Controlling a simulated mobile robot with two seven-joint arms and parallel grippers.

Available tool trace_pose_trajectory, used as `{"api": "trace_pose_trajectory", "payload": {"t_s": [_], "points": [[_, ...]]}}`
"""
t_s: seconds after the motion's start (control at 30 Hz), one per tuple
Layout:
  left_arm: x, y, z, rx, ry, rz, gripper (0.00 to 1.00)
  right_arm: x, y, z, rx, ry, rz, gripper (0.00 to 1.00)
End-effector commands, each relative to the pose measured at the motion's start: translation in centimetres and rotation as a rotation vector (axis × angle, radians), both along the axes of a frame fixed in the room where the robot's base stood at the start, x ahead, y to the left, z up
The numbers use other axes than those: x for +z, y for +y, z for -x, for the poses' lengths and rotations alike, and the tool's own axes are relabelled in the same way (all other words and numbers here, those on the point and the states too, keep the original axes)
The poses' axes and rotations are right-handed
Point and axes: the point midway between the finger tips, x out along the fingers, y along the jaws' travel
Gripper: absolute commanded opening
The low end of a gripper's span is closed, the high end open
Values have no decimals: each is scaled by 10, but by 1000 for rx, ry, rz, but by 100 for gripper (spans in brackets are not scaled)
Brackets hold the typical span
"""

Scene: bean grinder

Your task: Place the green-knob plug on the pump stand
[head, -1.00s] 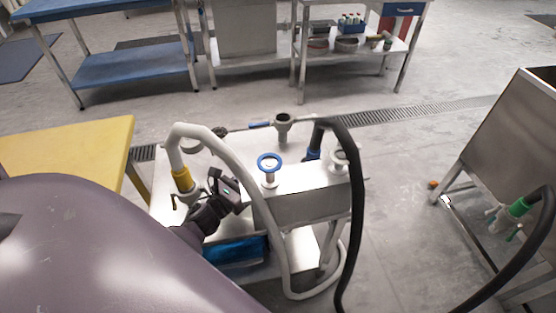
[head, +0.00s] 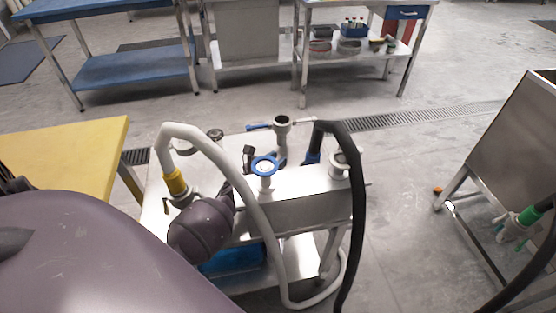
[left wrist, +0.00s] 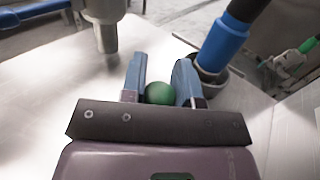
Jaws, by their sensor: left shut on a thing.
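The green knob (left wrist: 160,93) of the plug shows between the fingers of my left gripper (left wrist: 160,78), which is shut on it. The rest of the plug is hidden. The pump stand is a steel cart (head: 300,180) with a flat metal top (left wrist: 50,100). My left gripper is over this top, pointing toward its back part. In the head view the gripper is mostly hidden behind the white hose and my purple wrist. The knob does not show there. My right gripper is not in view.
A white hose (head: 235,170) with a yellow collar and a black hose (head: 357,220) arch over the stand. In the wrist view, a metal pipe (left wrist: 105,38) and a blue hose collar (left wrist: 222,42) flank the fingers.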

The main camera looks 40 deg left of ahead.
Motion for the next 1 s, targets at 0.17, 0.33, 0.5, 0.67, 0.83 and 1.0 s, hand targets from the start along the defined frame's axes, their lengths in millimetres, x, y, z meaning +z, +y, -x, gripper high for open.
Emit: {"api": "trace_pose_trajectory", "payload": {"t_s": [0.17, 0.33, 0.5, 0.67, 0.83, 1.0], "points": [[-20, 0, 1, 1, 6, 1, 1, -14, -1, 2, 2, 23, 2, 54], [-16, 0, 0, 1, 1, 0, 1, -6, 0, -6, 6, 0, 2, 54], [-21, 0, 1, 0, 3, 0, 1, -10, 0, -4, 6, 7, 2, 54], [-20, 0, 0, 1, 2, 0, 48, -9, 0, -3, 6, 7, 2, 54], [-19, 0, 0, 1, 1, 0, 54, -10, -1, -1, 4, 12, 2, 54], [-18, 0, 0, 1, 1, 0, 54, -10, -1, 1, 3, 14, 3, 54]]}}
